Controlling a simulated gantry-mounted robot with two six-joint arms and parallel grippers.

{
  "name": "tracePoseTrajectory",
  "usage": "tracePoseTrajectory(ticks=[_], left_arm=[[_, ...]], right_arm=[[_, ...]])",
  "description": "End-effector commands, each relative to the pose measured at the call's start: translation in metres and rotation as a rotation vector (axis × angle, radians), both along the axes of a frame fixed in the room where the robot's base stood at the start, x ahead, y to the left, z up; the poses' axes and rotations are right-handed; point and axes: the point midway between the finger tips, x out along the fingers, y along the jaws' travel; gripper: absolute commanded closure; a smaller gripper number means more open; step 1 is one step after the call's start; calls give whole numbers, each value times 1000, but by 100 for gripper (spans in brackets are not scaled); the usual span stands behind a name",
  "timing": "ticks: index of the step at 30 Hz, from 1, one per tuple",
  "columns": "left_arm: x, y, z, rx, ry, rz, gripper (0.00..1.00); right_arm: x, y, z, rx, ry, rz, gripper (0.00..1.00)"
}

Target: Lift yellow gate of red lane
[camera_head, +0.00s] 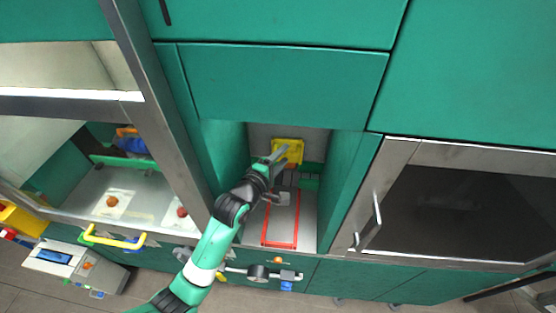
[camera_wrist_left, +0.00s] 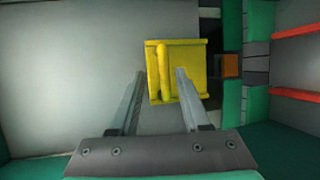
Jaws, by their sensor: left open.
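The yellow gate (camera_head: 291,146) is at the back of a recess in the green cabinet, above the red-outlined lane (camera_head: 281,246). In the left wrist view the gate (camera_wrist_left: 190,55) is a yellow block with an upright bar (camera_wrist_left: 163,72) on its left side. My left gripper (camera_head: 281,156) reaches into the recess in front of the gate. In the left wrist view its fingers (camera_wrist_left: 161,74) are open, and the bar appears between their tips. The right finger overlaps the gate's face; I cannot tell whether it touches. My right gripper is not in view.
Green side walls (camera_head: 350,190) close in the recess. A steel-framed dark door with a handle (camera_head: 376,215) is at right. A glazed compartment with a yellow handle (camera_head: 115,240) is at left. In the left wrist view an orange block (camera_wrist_left: 230,66) sits right of the gate.

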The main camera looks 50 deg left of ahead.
Motion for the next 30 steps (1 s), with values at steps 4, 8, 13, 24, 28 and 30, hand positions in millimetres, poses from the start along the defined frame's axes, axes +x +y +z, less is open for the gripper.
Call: tracePoseTrajectory(ticks=[4,8,13,24,28,30], left_arm=[[-23,-7,4,0,0,0,53],[-45,-13,10,1,-2,0,53],[-62,-18,14,1,-2,0,53],[-64,-18,14,1,-2,0,53],[-64,-18,14,1,-2,0,53],[-64,-18,14,1,-2,0,53]], right_arm=[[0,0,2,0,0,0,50],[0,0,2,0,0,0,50],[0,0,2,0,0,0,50],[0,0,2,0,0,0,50],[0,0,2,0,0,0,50],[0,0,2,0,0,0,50]])
